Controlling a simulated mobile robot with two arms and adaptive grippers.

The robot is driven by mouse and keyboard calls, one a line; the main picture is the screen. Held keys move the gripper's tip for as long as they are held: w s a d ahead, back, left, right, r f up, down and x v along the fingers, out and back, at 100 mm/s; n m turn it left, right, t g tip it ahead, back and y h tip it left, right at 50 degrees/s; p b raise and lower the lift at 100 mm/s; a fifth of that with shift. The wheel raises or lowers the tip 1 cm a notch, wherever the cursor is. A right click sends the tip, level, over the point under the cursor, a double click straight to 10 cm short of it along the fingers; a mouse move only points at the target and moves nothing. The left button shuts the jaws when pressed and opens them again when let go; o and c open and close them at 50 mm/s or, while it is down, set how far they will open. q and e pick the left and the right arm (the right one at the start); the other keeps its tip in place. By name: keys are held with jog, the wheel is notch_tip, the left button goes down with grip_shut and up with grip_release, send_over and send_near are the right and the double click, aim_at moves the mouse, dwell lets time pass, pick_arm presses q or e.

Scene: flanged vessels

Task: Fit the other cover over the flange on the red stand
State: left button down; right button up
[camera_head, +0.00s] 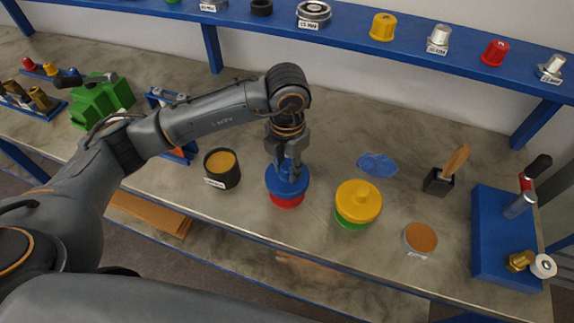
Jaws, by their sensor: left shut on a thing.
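The blue cover (278,188) is at the red stand (288,202), in the middle of the bench. It looks level and lies right over the stand; I cannot tell whether it is fully seated. The flange is hidden under it. My left gripper (288,175) points down from above and is shut on the top of the blue cover. A yellow cover (357,197) sits on a green stand (350,222) just to the right. My right gripper is not in view.
A black cup with orange contents (222,168) stands left of the red stand. A flat blue piece (377,165), a brown-topped disc (420,238), a brush holder (437,182) and a blue tool rack (493,240) lie to the right. A blue shelf (350,32) runs along the back.

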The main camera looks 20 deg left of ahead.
pick_arm(q)
jog(key=shift+f, duration=0.25)
jog(key=c, duration=1)
grip_release()
jog(key=shift+o, duration=0.2)
jog(key=shift+r, duration=0.1)
